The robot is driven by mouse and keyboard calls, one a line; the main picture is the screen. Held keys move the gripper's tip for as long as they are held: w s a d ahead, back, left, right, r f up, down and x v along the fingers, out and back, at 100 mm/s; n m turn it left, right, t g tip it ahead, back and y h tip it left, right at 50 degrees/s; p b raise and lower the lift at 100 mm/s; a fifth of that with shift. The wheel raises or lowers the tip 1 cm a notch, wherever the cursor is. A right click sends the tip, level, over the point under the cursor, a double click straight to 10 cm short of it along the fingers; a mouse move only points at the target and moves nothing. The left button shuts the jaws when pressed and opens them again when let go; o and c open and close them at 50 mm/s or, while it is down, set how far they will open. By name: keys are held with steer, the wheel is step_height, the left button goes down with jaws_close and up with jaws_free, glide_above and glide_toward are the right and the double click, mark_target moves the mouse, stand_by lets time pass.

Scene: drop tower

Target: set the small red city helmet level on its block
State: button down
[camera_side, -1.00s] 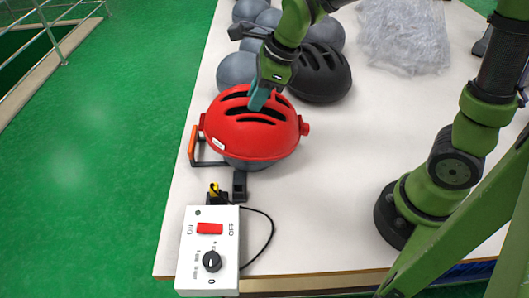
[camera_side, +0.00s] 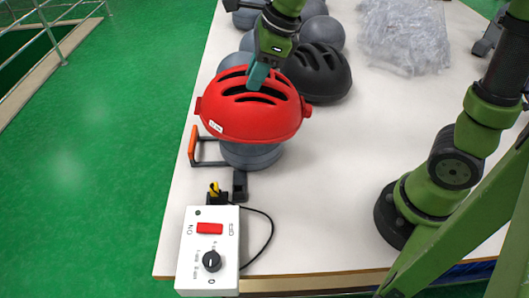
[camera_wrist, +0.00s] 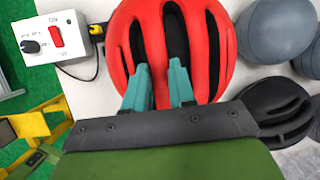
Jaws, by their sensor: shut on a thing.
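The red helmet (camera_side: 253,112) hangs from my gripper (camera_side: 257,78) in the side view, a little tilted. Part of a dark grey round block (camera_side: 250,155) shows below it, with the helmet's lower edge above the block. Whether they touch cannot be told. In the wrist view the two teal fingers of my gripper (camera_wrist: 160,85) reach into the vent slots of the red helmet (camera_wrist: 205,45) and are shut on its shell. The wrist view does not show the block under the helmet.
A black helmet (camera_side: 318,72) and several grey round blocks (camera_side: 322,32) stand behind. A control box (camera_side: 208,250) with a red switch sits at the front left, near an orange-handled bracket (camera_side: 193,142). Clear plastic bags (camera_side: 405,35) lie at the back. The table's middle is clear.

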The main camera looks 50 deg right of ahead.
steer(key=f, duration=0.1)
steer(key=f+n, duration=0.1)
steer(key=w+a+f+g, duration=0.1)
steer(key=shift+f+h, duration=0.2)
steer(key=shift+h, duration=0.2)
steer(key=shift+f, duration=3)
steer(key=c, duration=0.9)
jaws_free()
steer(key=c, duration=0.3)
steer(key=shift+r, duration=0.2)
steer(key=shift+r, duration=0.85)
